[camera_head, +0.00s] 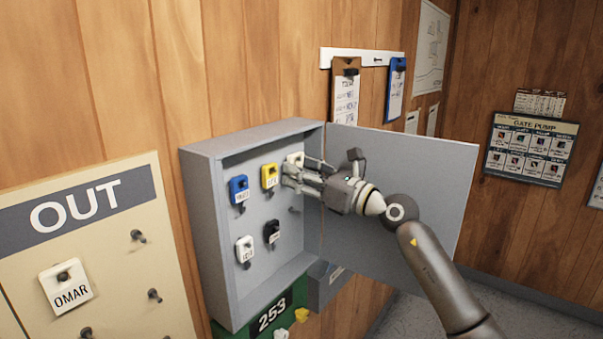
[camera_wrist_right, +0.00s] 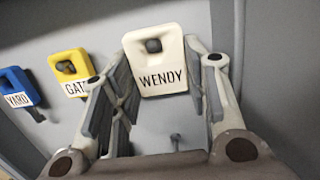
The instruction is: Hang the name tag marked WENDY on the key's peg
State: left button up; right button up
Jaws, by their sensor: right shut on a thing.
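The white name tag marked WENDY (camera_wrist_right: 162,72) is upright inside the grey key cabinet (camera_head: 240,145), at the upper right of its back panel. A dark peg end shows in the tag's hole in the right wrist view. The tag's top shows in the head view (camera_head: 295,157), the rest hidden by my fingers. My right gripper (camera_head: 296,174) is shut on the tag, with one finger at each side of it. A bare peg (camera_wrist_right: 176,139) sticks out below the tag. My left gripper is not in view.
A blue YARD tag (camera_head: 239,189) and a yellow tag (camera_head: 270,176) hang to the left. A white tag (camera_head: 245,249) and a black tag (camera_head: 272,231) hang lower. The open cabinet door (camera_head: 430,170) stands behind my right arm. The OUT board (camera_head: 150,230) holds the OMAR tag (camera_head: 66,286).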

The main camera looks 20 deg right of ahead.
jog(key=o, duration=0.9)
jog(key=shift+o, duration=0.2)
jog(key=shift+r, duration=0.1)
